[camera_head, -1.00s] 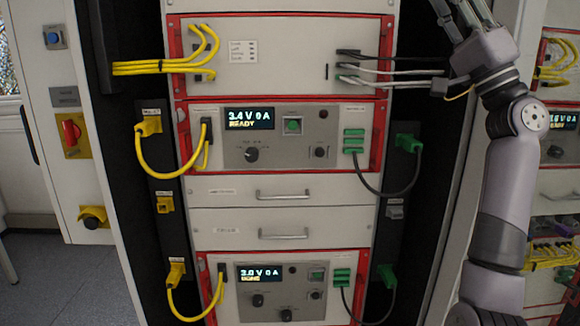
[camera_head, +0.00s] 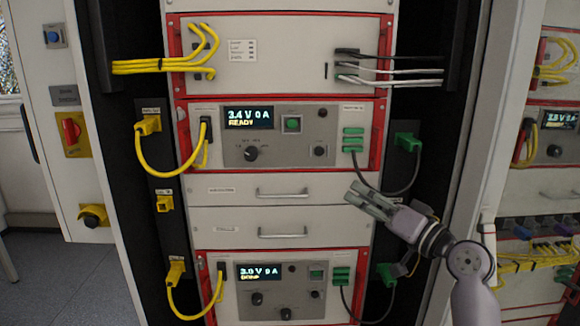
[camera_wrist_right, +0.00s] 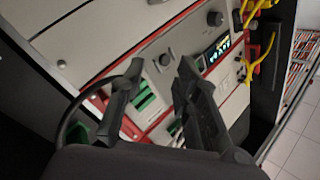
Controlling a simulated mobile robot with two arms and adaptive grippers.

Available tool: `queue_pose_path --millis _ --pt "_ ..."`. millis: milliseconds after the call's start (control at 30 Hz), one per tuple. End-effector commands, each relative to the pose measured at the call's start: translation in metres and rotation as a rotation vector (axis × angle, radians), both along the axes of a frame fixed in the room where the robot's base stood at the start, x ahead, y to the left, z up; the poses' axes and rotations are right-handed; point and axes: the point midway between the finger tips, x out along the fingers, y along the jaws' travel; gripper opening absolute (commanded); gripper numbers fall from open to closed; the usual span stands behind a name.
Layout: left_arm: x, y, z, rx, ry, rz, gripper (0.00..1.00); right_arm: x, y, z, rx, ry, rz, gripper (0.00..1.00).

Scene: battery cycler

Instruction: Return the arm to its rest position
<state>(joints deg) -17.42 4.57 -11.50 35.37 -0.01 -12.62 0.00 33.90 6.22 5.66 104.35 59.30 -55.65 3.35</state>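My right arm comes in from the lower right in the head view. Its gripper (camera_head: 366,199) hangs in front of the drawers at the right side of the rack, between the upper and lower cycler units. In the right wrist view the two dark fingers of the right gripper (camera_wrist_right: 155,95) stand apart with nothing between them. Behind them show a cycler panel with green connectors (camera_wrist_right: 143,95) and a lit display (camera_wrist_right: 217,50). My left gripper is in neither view.
The upper unit (camera_head: 290,155) reads 3.4 V 0 A READY; the lower unit (camera_head: 268,301) shows 3.0 V. Dark cables (camera_head: 388,190) with green plugs run close to my right gripper. Yellow cables (camera_head: 150,165) hang at the left. Drawer handles (camera_head: 283,235) stick out nearby.

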Motion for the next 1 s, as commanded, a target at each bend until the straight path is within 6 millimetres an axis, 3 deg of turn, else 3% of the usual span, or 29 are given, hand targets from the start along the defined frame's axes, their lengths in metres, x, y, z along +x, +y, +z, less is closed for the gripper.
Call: queue_pose_path --millis 33,200,367,500,700,1000 --pt "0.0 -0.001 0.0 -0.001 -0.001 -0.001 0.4 -0.01 0.004 -0.041 -0.068 0.057 -0.012 0.29" --pt "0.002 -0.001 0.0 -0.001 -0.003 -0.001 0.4 -0.056 0.011 -0.163 -0.309 0.246 -0.04 0.29" --pt "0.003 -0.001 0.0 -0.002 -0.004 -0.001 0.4 -0.125 0.006 -0.264 -0.534 0.434 -0.052 0.29" --pt "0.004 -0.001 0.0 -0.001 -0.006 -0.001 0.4 -0.202 -0.006 -0.333 -0.723 0.602 -0.053 0.29" --pt "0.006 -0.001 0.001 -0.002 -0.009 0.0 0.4 -0.288 -0.026 -0.379 -0.904 0.774 -0.052 0.29" --pt "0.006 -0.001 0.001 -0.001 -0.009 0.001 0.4 -0.378 -0.049 -0.4 -1.069 0.945 -0.045 0.29"
